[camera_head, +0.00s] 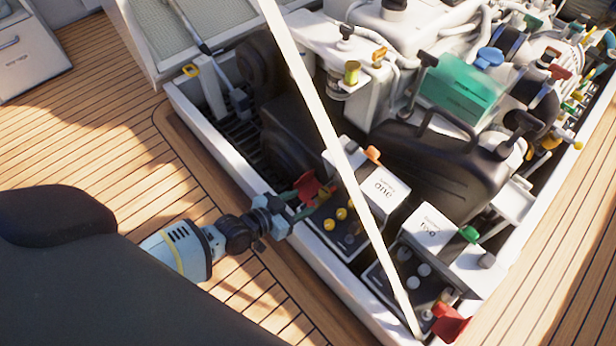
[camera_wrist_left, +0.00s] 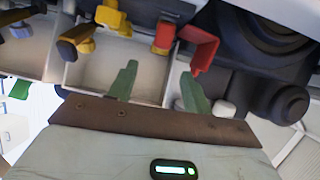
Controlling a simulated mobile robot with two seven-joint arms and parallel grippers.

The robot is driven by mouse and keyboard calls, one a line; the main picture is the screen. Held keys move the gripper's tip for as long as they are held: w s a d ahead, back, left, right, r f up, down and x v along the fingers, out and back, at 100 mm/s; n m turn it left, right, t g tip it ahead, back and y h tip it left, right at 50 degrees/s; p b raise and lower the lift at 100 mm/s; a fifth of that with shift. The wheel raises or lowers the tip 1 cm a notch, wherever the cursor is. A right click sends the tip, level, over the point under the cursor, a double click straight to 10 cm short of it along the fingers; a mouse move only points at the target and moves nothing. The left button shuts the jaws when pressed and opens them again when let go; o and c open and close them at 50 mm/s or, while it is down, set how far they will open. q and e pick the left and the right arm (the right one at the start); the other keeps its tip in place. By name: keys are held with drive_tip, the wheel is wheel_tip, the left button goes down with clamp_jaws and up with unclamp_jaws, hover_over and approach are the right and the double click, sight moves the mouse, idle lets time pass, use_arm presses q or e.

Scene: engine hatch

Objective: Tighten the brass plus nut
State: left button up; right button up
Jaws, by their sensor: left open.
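My left gripper (camera_head: 300,207) reaches over the white hatch rim to battery one (camera_head: 378,190). In the left wrist view its two green fingers (camera_wrist_left: 157,76) are apart with nothing between them. A red terminal cover (camera_head: 307,186) stands just above the fingers in the head view. In the wrist view the red flap (camera_wrist_left: 200,46) and a red block (camera_wrist_left: 164,36) lie beyond the fingertips. A small brass-coloured part (camera_head: 325,192) sits beside the red cover; I cannot tell for sure that it is the plus nut. My right gripper is not in view.
Yellow caps (camera_head: 341,213) sit on battery one. Battery two (camera_head: 440,240) stands to the right, with a red cover (camera_head: 450,323). A white strut (camera_head: 330,135) slants across the hatch. The white hatch rim (camera_head: 225,150) borders the wooden deck (camera_head: 95,120), open at left.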

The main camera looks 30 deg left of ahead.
sight(321, 194)
use_arm(q)
drive_tip(key=b+x, duration=0.3)
drive_tip(key=x, duration=0.3)
drive_tip(key=shift+f, duration=0.2)
drive_tip(key=shift+b+x, duration=0.55)
drive_tip(key=shift+x, duration=0.35)
drive_tip(key=shift+r, duration=0.15)
drive_tip(key=c, duration=1)
drive_tip(key=shift+w+r+m+h+b, duration=0.2)
drive_tip(key=shift+m+h+b, duration=0.25)
drive_tip(key=shift+b, duration=0.3)
drive_tip(key=shift+m+g+h+b, duration=0.25)
drive_tip(key=shift+g+b, duration=0.15)
drive_tip(key=shift+b, duration=0.05)
drive_tip(key=shift+s+f, duration=0.1)
